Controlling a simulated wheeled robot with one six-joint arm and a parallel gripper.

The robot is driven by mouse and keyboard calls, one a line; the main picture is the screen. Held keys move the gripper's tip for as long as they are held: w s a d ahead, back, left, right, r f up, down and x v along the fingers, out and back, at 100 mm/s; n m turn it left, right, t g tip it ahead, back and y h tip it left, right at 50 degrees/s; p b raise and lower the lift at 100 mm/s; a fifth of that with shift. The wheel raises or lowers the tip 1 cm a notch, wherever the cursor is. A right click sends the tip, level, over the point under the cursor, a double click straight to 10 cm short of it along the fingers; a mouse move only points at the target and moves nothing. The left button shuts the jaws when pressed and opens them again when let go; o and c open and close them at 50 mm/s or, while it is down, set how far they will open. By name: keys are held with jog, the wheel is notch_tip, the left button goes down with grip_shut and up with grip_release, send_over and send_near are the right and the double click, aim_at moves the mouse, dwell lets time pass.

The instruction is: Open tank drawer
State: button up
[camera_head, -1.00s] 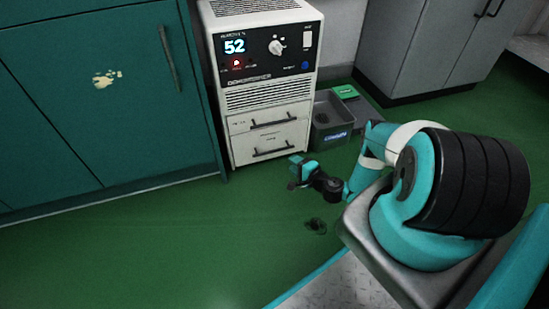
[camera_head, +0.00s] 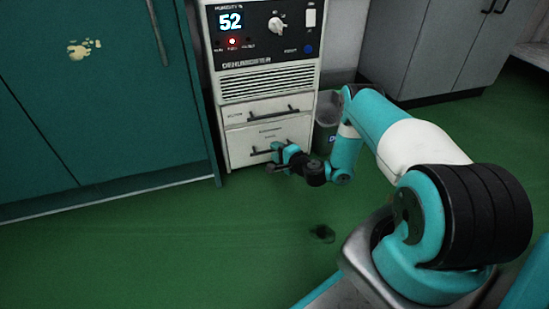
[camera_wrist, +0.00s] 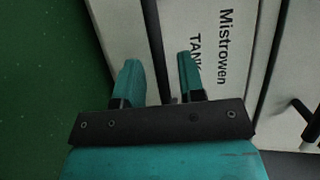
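The tank drawer (camera_head: 240,143) is the lower white drawer of the dehumidifier, and it looks shut. Its face (camera_wrist: 207,15) carries the label "Mistrowen TANK" in the wrist view. Its dark bar handle (camera_wrist: 151,30) runs between the two teal fingers of my gripper (camera_wrist: 159,62). The fingers are open, one on each side of the bar, with a gap visible on both sides. In the head view my gripper (camera_head: 280,156) is at the drawer front and covers part of the handle.
The upper drawer (camera_head: 240,109) has its own handle (camera_head: 280,112), which also shows at right in the wrist view (camera_wrist: 301,106). A teal cabinet (camera_head: 110,130) stands left. A grey bin (camera_head: 327,125) stands right. A dark object (camera_head: 322,233) lies on the open green floor.

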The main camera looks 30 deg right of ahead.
jog(key=shift+w+a+f, duration=0.1)
jog(key=shift+w, duration=0.55)
grip_shut()
